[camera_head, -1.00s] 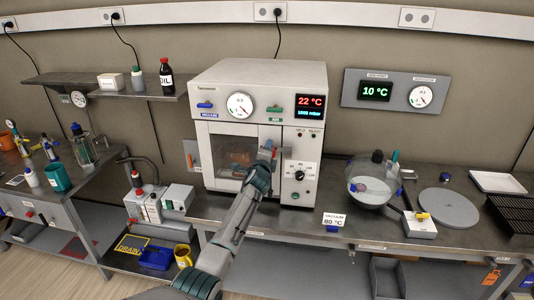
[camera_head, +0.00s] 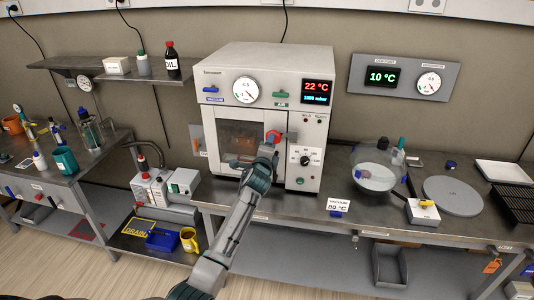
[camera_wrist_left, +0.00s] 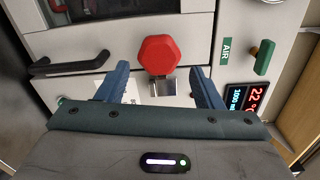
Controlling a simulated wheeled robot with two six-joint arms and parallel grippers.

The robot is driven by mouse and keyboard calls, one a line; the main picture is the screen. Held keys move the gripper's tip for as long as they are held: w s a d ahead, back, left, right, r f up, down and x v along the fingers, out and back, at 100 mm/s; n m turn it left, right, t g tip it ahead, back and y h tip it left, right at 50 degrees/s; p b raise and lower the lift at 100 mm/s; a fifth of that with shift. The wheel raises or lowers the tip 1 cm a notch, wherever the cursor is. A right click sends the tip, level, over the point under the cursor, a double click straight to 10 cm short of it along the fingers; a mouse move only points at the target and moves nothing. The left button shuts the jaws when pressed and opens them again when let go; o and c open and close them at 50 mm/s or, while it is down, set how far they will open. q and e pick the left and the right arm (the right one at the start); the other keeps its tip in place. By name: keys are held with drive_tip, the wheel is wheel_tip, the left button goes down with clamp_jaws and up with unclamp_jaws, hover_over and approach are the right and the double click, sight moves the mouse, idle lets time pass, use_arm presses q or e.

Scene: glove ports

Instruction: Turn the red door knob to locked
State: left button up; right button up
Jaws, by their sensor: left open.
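The red door knob (camera_wrist_left: 158,55) is a faceted red knob on a metal latch on the front of the white vacuum oven (camera_head: 290,60). In the head view the knob (camera_head: 273,136) shows just beyond my left gripper (camera_head: 270,146). In the left wrist view my left gripper (camera_wrist_left: 158,85) is open, with its two blue fingers apart. The knob lies beyond and between the fingertips, and I see no contact. The oven door (camera_head: 241,143) with its dark window appears shut. My right gripper is not in view.
A black door handle (camera_wrist_left: 68,64) and a green AIR valve (camera_wrist_left: 263,57) flank the knob in the left wrist view. The oven dial (camera_head: 305,159) is right of my gripper. A glass bowl (camera_head: 378,172) stands on the bench farther right.

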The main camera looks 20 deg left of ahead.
use_arm(q)
drive_tip(key=shift+v, duration=1.7)
drive_tip(key=s+f+n+g+h+b, duration=0.15)
drive_tip(key=s+f, duration=0.25)
drive_tip(key=f, duration=0.8)
drive_tip(key=s+f+n+g+b, duration=0.15)
drive_tip(key=s+f, duration=0.35)
drive_tip(key=f, duration=0.8)
drive_tip(key=s+f+n+g+h, duration=0.1)
drive_tip(key=s+f+n+g, duration=0.2)
drive_tip(key=f, duration=0.9)
drive_tip(key=s+d+f+n+g+b, duration=0.1)
drive_tip(key=s+f+n+g, duration=0.15)
drive_tip(key=s+f, duration=1.15)
drive_tip(key=s+f+n+g+b, duration=0.1)
drive_tip(key=s+f, duration=0.6)
drive_tip(key=s, duration=0.7)
drive_tip(key=s+d+f+n+g, duration=0.1)
drive_tip(key=s+f+n+g, duration=0.3)
drive_tip(key=s+f, duration=0.4)
drive_tip(key=s+d+f+n+g+h+b, duration=0.1)
drive_tip(key=s+f, duration=0.6)
drive_tip(key=s, duration=1.5)
drive_tip(key=shift+s+f+n+g+b, duration=0.3)
drive_tip(key=shift+n+g, duration=0.45)
drive_tip(key=shift+n, duration=0.5)
drive_tip(key=shift+w, duration=0.1)
